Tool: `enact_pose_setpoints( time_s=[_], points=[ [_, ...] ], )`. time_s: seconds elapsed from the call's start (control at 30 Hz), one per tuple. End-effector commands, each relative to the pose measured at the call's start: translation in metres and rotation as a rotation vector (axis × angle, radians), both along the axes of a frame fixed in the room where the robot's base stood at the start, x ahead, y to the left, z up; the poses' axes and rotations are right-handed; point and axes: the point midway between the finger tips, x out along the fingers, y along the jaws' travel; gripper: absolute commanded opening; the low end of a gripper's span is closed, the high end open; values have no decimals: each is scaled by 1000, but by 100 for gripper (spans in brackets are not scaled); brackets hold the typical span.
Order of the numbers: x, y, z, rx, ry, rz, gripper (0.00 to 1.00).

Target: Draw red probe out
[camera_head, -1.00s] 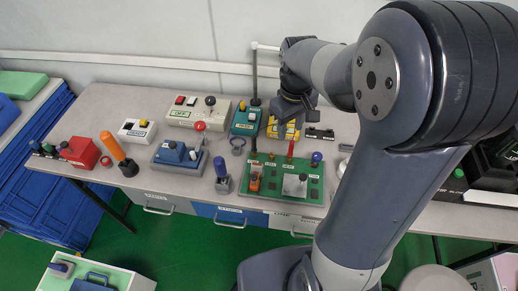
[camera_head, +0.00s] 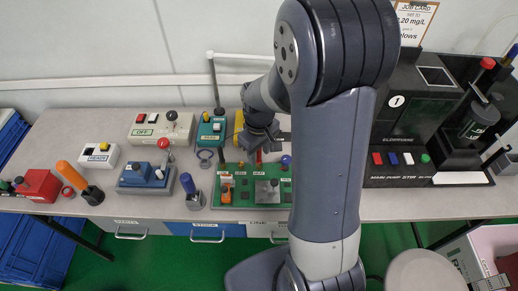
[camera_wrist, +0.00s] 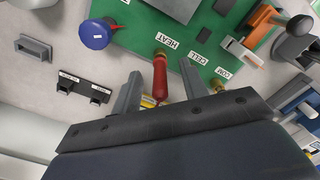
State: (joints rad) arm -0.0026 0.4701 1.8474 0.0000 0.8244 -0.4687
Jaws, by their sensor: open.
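The red probe (camera_wrist: 160,78) stands in a brass socket beside the HEAT label on the green board (camera_wrist: 140,22). In the wrist view it lies between the two fingers of my gripper (camera_wrist: 160,70), which are open with a gap on each side. In the head view a short piece of the red probe (camera_head: 258,157) shows just below my gripper (camera_head: 262,146). Other brass sockets by the CELL and COM labels look empty. My arm hides part of the board's right side in the head view.
A blue round knob (camera_wrist: 95,34) is on the board near the probe. A black holder (camera_wrist: 84,86) with small labels lies beside the board. An orange-handled clamp (camera_wrist: 262,25) stands at the right. A partly hidden yellow tester (camera_head: 239,121) is behind my gripper.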

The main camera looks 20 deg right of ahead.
Motion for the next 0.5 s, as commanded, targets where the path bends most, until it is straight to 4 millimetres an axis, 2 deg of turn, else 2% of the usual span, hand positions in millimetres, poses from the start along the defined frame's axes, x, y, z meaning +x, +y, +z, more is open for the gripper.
enact_pose_setpoints(
  time_s=[0.07, 0.5],
  points=[
    [0, 0, 0, 0, 0, 0, 38],
    [0, 0, 0, 0, 0, 0, 2]
  ],
)
